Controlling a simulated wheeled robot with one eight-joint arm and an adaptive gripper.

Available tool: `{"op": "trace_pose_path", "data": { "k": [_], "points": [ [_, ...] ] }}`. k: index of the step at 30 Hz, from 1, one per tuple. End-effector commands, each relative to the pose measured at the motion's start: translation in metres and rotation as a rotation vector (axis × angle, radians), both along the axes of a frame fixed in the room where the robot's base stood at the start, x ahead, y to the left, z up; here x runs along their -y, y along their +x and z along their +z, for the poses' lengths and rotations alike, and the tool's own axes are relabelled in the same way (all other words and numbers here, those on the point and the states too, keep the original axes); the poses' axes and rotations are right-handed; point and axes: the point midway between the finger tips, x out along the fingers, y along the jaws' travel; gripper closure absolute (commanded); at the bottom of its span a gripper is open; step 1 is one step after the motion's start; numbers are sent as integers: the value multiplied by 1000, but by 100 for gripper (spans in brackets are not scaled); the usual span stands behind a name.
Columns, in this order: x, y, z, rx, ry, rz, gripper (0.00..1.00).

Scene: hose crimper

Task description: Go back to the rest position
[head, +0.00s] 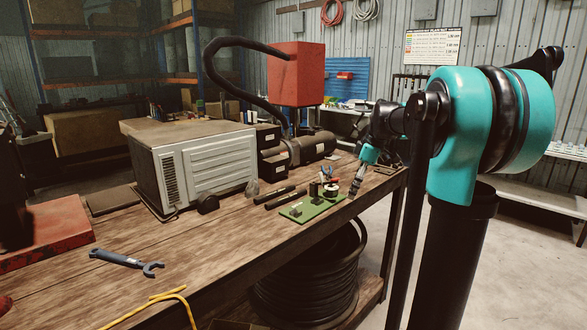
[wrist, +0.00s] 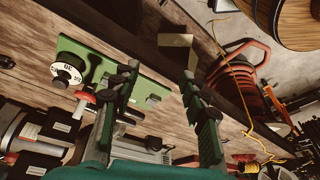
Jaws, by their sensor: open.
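My gripper (head: 356,186) is above the right end of the workbench, pointing down beside the green board (head: 303,214). In the wrist view my gripper (wrist: 155,78) has its two fingers spread wide apart, with nothing between the tips. The green board (wrist: 151,90) lies behind the fingers there, partly hidden by the left one. A round black and white numbered part (wrist: 68,75) sits at the board's left end.
The workbench (head: 215,250) carries a grey vented cabinet (head: 205,172), black machine parts (head: 310,148) and a blue wrench (head: 125,260). A red box (head: 297,72) with a thick black hose (head: 212,68) rises behind. A hose coil (head: 305,280) lies below.

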Motion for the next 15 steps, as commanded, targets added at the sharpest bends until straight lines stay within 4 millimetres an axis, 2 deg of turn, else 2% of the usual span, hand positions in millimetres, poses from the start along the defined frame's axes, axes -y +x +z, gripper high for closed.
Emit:
{"op": "trace_pose_path", "data": {
  "k": [5, 8, 12, 15],
  "points": [
    [-6, -39, -48, -10, -41, -226, 56],
    [-8, -75, -87, -7, -61, -415, 56],
    [-10, -136, -148, 14, -70, -718, 56],
    [-8, -179, -187, 38, -55, -912, 56]
  ]
}}
